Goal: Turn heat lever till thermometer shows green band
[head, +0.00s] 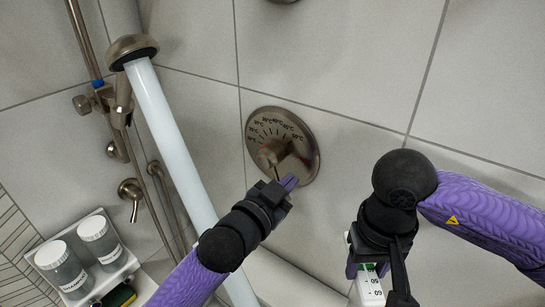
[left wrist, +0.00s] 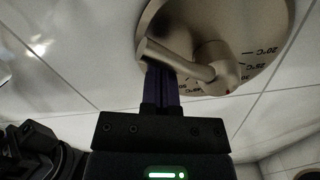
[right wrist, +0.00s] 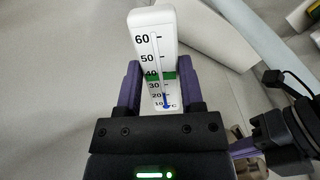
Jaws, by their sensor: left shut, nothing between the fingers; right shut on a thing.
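The round metal dial plate (head: 302,158) is on the tiled wall, with temperature marks along its upper rim. Its heat lever (head: 270,155) shows in the left wrist view (left wrist: 180,60), running from the hub to the upper left. My left gripper (head: 290,183) is shut and empty, its fingertips at the lever; contact is unclear. My right gripper (right wrist: 153,90) is shut on the white thermometer (right wrist: 152,20). Its green band (right wrist: 162,76) lies near 40, and the blue column stands low, around 10 to 20, below the band. In the head view the thermometer (head: 371,289) is partly hidden.
A wide pale water stream (head: 180,145) falls from the shower head (head: 132,50), left of the dial. A hose and rail (head: 85,40) are further left. A shelf (head: 126,265) with two bottles stands at lower left. The wall right of the dial is clear.

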